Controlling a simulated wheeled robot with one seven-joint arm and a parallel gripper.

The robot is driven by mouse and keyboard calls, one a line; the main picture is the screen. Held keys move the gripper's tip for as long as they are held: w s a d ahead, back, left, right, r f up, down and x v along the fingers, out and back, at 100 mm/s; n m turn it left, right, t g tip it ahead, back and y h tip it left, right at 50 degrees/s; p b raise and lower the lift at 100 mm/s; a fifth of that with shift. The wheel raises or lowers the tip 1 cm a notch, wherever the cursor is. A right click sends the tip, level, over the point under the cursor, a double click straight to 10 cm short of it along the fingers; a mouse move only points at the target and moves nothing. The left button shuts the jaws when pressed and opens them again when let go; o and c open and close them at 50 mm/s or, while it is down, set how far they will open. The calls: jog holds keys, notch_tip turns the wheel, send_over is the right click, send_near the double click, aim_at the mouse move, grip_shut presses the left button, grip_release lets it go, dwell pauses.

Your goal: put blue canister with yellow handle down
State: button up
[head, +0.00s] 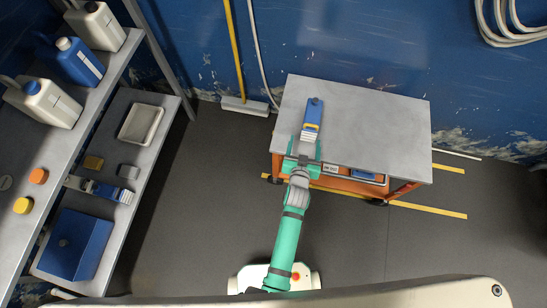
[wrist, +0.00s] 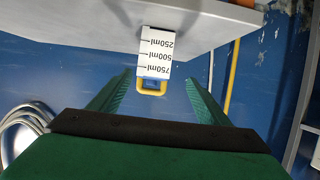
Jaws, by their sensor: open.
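The blue canister (head: 312,112) with a yellow handle is at the left part of the grey cart top (head: 375,125). It appears to rest on the top, though contact is not clear. The wrist view shows its white volume label (wrist: 155,50), upside down, and the yellow handle (wrist: 152,91). My gripper (head: 304,149) is at the cart's near left edge, on the handle side of the canister. In the wrist view my gripper (wrist: 157,79) has its green fingers wide apart, with visible gaps on both sides of the handle.
The orange cart frame (head: 400,191) holds items under the top. The cart top is bare right of the canister. A shelf rack (head: 150,165) with bottles, a tray and a blue box stands at left. A yellow-handled broom (head: 235,50) leans on the wall. Dark floor is clear between rack and cart.

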jog(key=s+a+r+n+t+y, duration=0.1)
jog(key=s+a+r, duration=0.3)
jog(key=s, duration=0.6)
jog(key=s+a+r+y, duration=0.1)
jog(key=s+a+r, duration=0.1)
jog(key=s+a, duration=0.55)
jog(key=s+a+r+n+t+y, duration=0.1)
jog(key=s+a+r+n, duration=0.1)
jog(key=s+r, duration=1.2)
jog(key=shift+s+a+y, duration=0.25)
jog(key=shift+a+y, duration=0.05)
jog(key=shift+a, duration=0.25)
jog(key=shift+w+r, duration=0.1)
jog(key=shift+c, duration=0.3)
